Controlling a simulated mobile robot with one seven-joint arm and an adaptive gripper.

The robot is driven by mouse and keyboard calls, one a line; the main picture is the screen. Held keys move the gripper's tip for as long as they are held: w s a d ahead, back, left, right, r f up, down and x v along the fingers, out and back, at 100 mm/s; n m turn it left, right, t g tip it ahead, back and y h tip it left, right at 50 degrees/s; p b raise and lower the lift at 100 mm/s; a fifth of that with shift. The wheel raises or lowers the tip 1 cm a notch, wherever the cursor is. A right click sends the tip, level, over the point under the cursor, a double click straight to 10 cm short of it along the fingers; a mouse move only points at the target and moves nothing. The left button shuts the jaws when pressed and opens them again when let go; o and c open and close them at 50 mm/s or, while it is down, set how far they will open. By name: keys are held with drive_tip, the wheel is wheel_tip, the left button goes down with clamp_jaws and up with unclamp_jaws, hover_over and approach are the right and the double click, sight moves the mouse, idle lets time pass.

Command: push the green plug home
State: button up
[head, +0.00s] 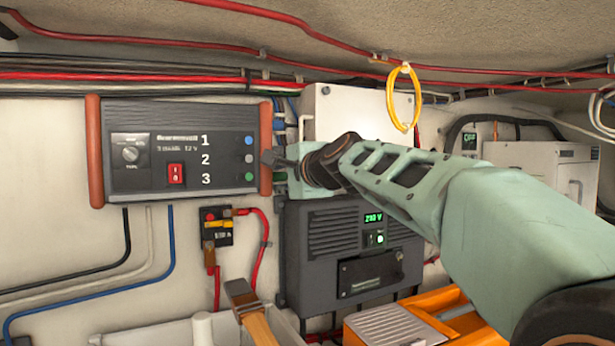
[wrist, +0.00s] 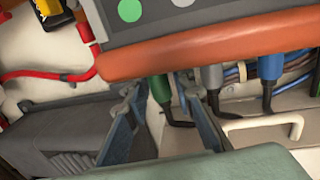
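The green plug (wrist: 160,90) shows in the wrist view below the orange-red end bumper (wrist: 200,48) of the dark panel (head: 225,160), with a black cable bending away from it. Its inner end is hidden by the bumper, so I cannot tell how deep it sits. My gripper (wrist: 160,95) is open, with one finger on each side of the green plug and a visible gap to it. The panel's green dot (head: 249,177) is beside number 3.
A grey plug (wrist: 211,78) and a blue plug (wrist: 270,66) sit beside the green one, close to my right finger. A beige handle (wrist: 262,128) stands near them. A dark inverter box (head: 350,245) is below my gripper. A yellow ring (head: 403,98) hangs above my arm.

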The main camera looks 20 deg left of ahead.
clamp_jaws()
drive_tip(key=shift+s+a, duration=0.35)
drive_tip(key=shift+s, duration=0.05)
unclamp_jaws()
drive_tip(key=shift+s, duration=0.1)
drive_tip(key=shift+d, duration=0.1)
drive_tip(key=shift+d, duration=0.15)
drive_tip(key=v, duration=0.7)
drive_tip(key=shift+s, duration=0.1)
